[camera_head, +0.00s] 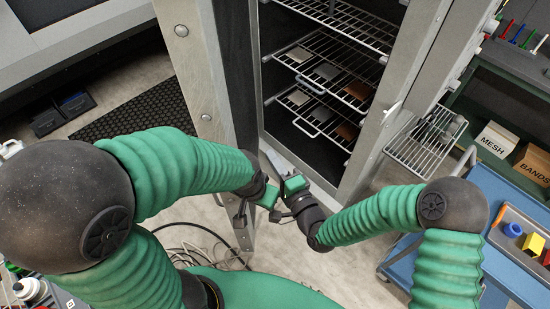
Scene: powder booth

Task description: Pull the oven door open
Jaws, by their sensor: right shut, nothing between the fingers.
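The oven (262,75) stands upright at the centre, its dark inside in plain view with wire racks (325,60) on several levels. A tall grey panel with bolts (190,55), apparently the oven door, stands swung out on the left of the opening. No handle on it can be made out. My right gripper (274,163) is shut and empty in front of the opening, just right of the panel's lower part. My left gripper (266,200) is close beside it, near the panel's lower edge; its fingers are partly hidden and I cannot tell whether they touch the panel.
Small flat plates (326,71) lie on the racks. A white catch (392,112) sits on the right frame. A wire basket (425,140), cartons marked MESH (496,140) and BANDS (534,163), and a blue cart (490,215) are at right. Cables (205,235) lie on the floor.

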